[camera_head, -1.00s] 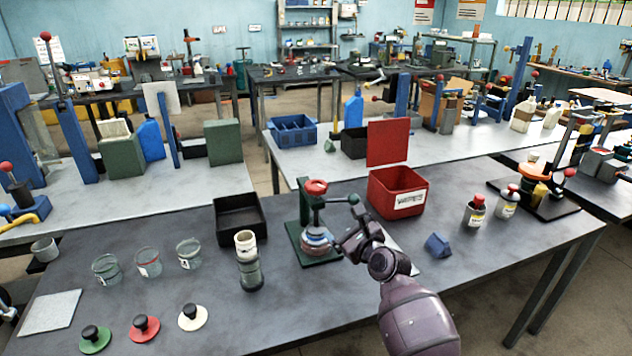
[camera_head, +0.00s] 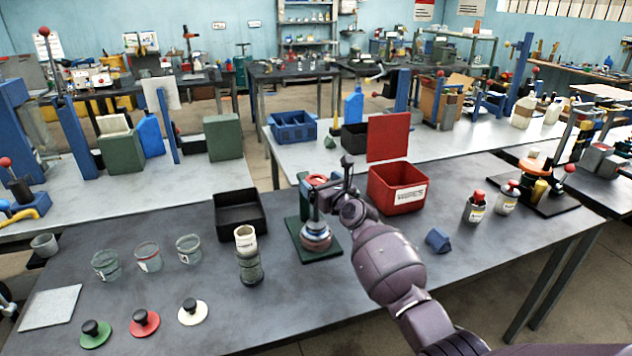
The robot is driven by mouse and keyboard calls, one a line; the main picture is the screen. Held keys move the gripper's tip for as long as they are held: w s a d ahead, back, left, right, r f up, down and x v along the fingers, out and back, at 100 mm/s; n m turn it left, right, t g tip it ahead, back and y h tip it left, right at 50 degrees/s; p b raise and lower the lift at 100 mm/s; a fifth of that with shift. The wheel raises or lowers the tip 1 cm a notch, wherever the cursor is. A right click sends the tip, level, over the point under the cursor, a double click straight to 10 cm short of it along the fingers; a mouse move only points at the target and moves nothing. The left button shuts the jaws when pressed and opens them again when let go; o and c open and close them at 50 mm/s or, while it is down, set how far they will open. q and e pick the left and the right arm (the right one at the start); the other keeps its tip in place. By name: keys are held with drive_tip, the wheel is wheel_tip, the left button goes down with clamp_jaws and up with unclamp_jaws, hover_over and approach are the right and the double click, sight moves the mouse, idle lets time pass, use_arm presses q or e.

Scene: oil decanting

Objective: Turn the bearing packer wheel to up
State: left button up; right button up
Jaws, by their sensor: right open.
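The bearing packer (camera_head: 304,205) stands on a green base plate near the middle of the front table, with a green upright post. Its red wheel (camera_head: 317,180) is at the top, and a round brownish bearing part (camera_head: 316,237) sits below on the base. My right gripper (camera_head: 334,182) is open at the right side of the wheel, with its fingers close around or beside the wheel's edge; I cannot tell whether they touch. The gripper hides part of the wheel and the spindle. My left gripper is not in view.
A red bin (camera_head: 398,190) with a raised lid stands just right of the packer. A black tray (camera_head: 240,216) and a grey cylinder (camera_head: 249,265) stand to its left. A blue block (camera_head: 437,241) lies right of my arm. Glass jars and knobbed lids are at the left.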

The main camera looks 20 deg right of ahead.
drive_tip(key=shift+x, duration=0.95)
drive_tip(key=shift+w+a+b, duration=0.15)
drive_tip(key=shift+w+b, duration=0.2)
drive_tip(key=shift+c, duration=0.2)
